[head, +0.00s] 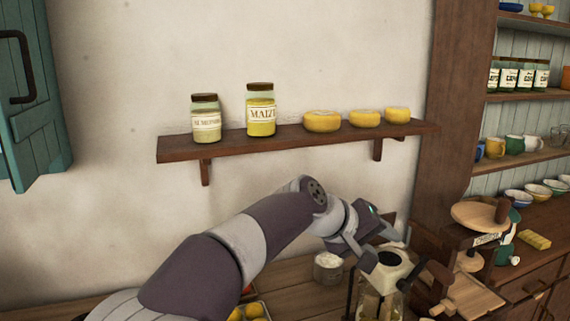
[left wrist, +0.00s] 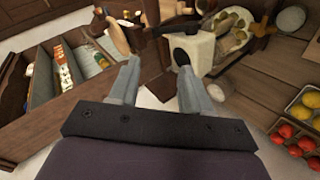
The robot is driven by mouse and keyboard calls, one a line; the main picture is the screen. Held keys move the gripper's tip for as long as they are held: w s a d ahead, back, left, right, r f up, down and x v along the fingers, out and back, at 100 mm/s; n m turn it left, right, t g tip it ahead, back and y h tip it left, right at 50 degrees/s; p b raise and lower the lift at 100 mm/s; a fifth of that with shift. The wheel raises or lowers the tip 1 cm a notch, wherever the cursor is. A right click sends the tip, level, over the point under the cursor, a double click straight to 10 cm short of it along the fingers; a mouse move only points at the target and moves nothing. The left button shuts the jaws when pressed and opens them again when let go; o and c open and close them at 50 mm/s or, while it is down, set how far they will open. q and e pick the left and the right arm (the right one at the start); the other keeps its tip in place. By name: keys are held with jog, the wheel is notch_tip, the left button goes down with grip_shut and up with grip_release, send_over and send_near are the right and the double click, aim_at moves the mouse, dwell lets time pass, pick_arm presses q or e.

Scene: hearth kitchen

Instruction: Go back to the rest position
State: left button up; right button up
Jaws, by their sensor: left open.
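My left arm (head: 255,240) reaches in from the lower left of the head view, below the wall shelf. My left gripper (head: 380,240) is at its end, right of centre and pointing down to the right. In the left wrist view its two fingers (left wrist: 157,72) are spread apart with nothing held between them. A glass-sided container with a white top and dark knob (head: 387,268) is close by the fingers in the head view. I cannot tell whether they touch. My right gripper is not in view.
A wall shelf (head: 290,143) holds two labelled jars and three yellow cheeses above my arm. A small glass jar (head: 328,267) stands on the wooden counter (head: 295,300). A balance scale (head: 482,216) and dresser are at right. A teal shutter (head: 30,100) is at left.

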pick_arm(q)
jog(key=s+a+f+m+g+y, duration=0.1)
jog(key=s+a+f+y, duration=0.15)
jog(key=a+f, duration=0.6)
jog(key=s+a+f+y, duration=0.1)
jog(key=a+f+y, duration=0.3)
jog(key=a+f, duration=0.4)
jog(key=s+a+f+g+y, duration=0.1)
jog(key=s+a+f, duration=0.4)
jog(key=s+a, duration=0.3)
jog(key=s+a+f+g+y, duration=0.1)
jog(key=s+a+f+y, duration=0.1)
jog(key=s+a+f, duration=0.3)
jog(key=s+a, duration=0.3)
jog(key=a, duration=0.3)
jog(key=shift+s+g, duration=0.2)
jog(key=shift+g, duration=0.1)
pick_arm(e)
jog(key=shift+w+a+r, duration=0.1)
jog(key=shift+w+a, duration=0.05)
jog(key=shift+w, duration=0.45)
